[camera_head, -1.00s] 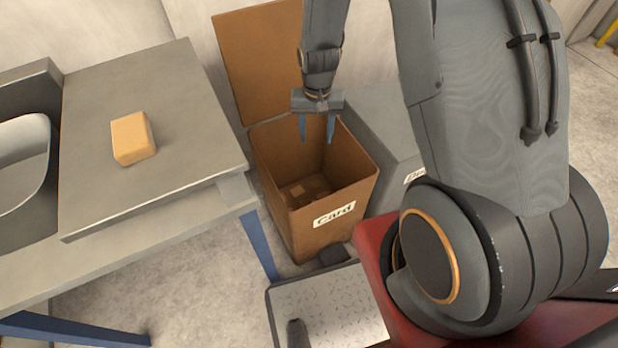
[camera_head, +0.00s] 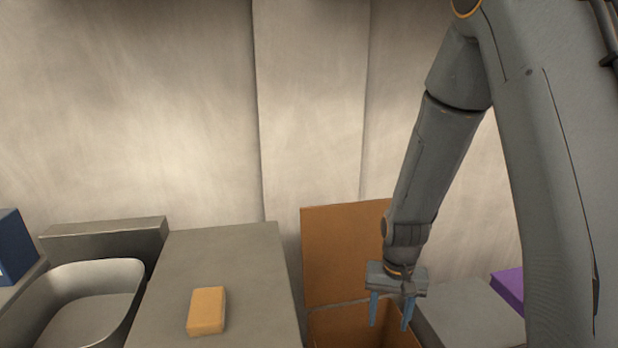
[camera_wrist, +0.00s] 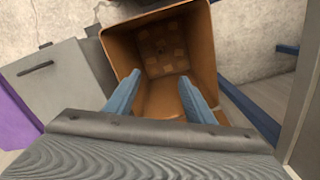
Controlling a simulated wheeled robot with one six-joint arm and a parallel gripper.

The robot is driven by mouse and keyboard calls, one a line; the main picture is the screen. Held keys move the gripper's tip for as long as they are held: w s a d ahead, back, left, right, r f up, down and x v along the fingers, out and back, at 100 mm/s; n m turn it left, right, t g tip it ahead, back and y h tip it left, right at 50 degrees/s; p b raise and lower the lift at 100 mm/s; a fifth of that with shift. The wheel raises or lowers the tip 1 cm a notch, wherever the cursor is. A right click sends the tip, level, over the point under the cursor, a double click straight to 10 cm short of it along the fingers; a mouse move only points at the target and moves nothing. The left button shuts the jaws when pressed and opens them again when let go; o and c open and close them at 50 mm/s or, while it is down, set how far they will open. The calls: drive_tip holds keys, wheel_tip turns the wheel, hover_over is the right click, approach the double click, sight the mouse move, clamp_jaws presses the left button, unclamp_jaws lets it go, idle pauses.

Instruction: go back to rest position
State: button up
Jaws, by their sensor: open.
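My gripper (camera_head: 390,312) is open and empty, with its two blue fingers pointing down over the open brown cardboard bin (camera_head: 352,328). In the wrist view the fingers of my gripper (camera_wrist: 157,92) are spread apart above the bin (camera_wrist: 202,50). Several small brown pieces (camera_wrist: 163,55) lie on the bin's floor. My arm reaches down from the upper right in the head view.
An orange-tan block (camera_head: 206,311) lies on the grey table (camera_head: 222,258) left of the bin. A pale basin (camera_head: 95,300) is farther left, with a blue object (camera_head: 14,245) at the edge. A grey bin (camera_head: 465,312) and a purple item (camera_head: 508,287) stand right.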

drive_tip(key=s+r+n+p, duration=0.2)
drive_tip(key=s+r+p, duration=0.3)
drive_tip(key=s+r, duration=1)
wheel_tip(320, 180, up, 3)
drive_tip(key=shift+s+r+n, duration=0.2)
drive_tip(key=shift+n, duration=0.1)
